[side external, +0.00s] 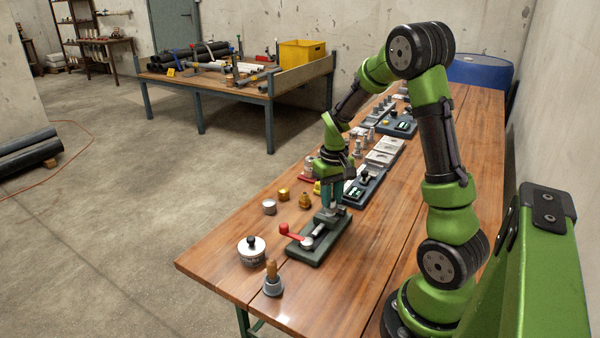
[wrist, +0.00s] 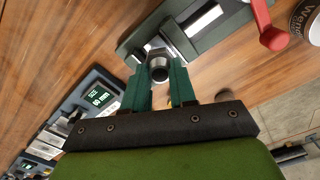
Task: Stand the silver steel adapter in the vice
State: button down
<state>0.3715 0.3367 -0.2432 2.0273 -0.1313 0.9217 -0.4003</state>
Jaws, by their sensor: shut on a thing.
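The silver steel adapter (wrist: 159,70) is a short grey ring-ended piece between the green fingertips of my gripper (wrist: 160,85) in the wrist view. My gripper (side external: 329,205) is shut on it and points down over the vice in the side view. The vice (side external: 318,247) has a dark green-grey base and a red handle (side external: 284,229); in the wrist view its base (wrist: 208,42) lies just beyond the fingertips. The adapter is close above or between the vice jaws; its lower end is hidden, so I cannot tell whether it is seated.
A round tin (side external: 252,252) and a brush in a grey pot (side external: 273,284) stand near the vice. A silver cylinder (side external: 269,207) and brass fittings (side external: 305,201) stand to its left. Gauge units with displays (wrist: 98,98) and pale blocks line the bench behind.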

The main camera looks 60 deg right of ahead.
jog(key=shift+f, duration=0.85)
dwell(1.0)
jog(key=c, duration=0.7)
grip_release()
jog(key=shift+r, duration=0.1)
jog(key=shift+r, duration=3.4)
